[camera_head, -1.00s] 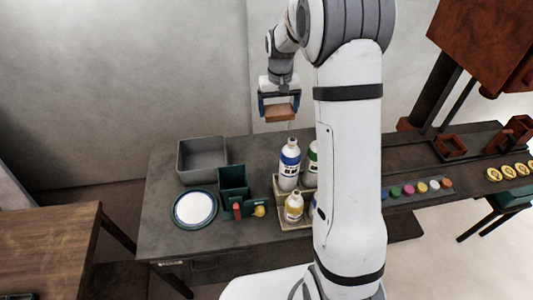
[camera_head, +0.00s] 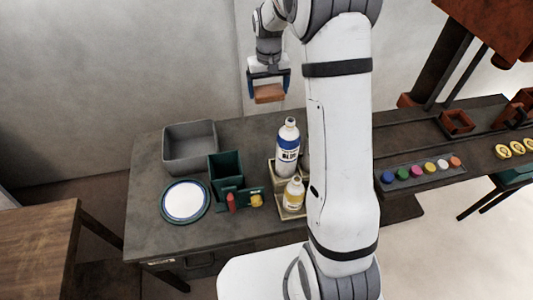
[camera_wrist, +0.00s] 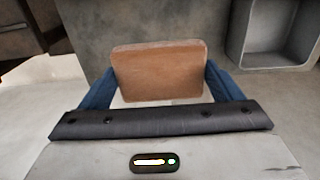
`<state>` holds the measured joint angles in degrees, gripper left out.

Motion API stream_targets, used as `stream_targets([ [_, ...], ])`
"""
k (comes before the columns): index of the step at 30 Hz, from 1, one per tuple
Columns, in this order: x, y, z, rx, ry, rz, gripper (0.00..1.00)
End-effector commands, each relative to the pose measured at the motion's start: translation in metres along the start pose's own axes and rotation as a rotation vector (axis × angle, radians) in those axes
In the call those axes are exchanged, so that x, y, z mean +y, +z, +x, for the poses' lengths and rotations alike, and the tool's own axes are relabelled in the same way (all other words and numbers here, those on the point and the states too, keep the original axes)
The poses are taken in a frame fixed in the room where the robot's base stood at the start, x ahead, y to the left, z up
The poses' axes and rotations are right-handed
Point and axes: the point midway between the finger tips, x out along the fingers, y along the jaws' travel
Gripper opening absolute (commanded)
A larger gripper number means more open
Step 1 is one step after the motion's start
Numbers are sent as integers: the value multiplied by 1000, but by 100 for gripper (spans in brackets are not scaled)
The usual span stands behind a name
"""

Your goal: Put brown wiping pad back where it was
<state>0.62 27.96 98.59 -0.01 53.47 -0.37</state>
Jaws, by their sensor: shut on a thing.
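The brown wiping pad (camera_head: 269,93) is a flat block held up in the air above the back of the dark workbench (camera_head: 145,222). My gripper (camera_head: 268,84) is shut on it. In the wrist view the pad (camera_wrist: 158,70) sits between the two blue fingers of my gripper (camera_wrist: 157,85). A green divided holder (camera_head: 226,172) stands on the bench, with a red item and a yellow item at its front. I cannot tell from these frames where the pad was before.
A grey bin (camera_head: 190,148) stands at the back left, also in the wrist view (camera_wrist: 275,62). A white and blue plate (camera_head: 185,201) lies in front of it. Coloured knobs (camera_head: 429,167) line the right.

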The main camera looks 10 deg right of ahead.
Motion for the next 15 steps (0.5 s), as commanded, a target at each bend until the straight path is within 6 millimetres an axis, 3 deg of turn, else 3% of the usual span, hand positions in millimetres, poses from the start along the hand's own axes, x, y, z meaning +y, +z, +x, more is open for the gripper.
stream_targets([
  [1,0,0,20,0,0,0,64],
  [9,0,0,98,0,0,-1,64],
  [15,-1,0,140,1,0,-1,64],
])
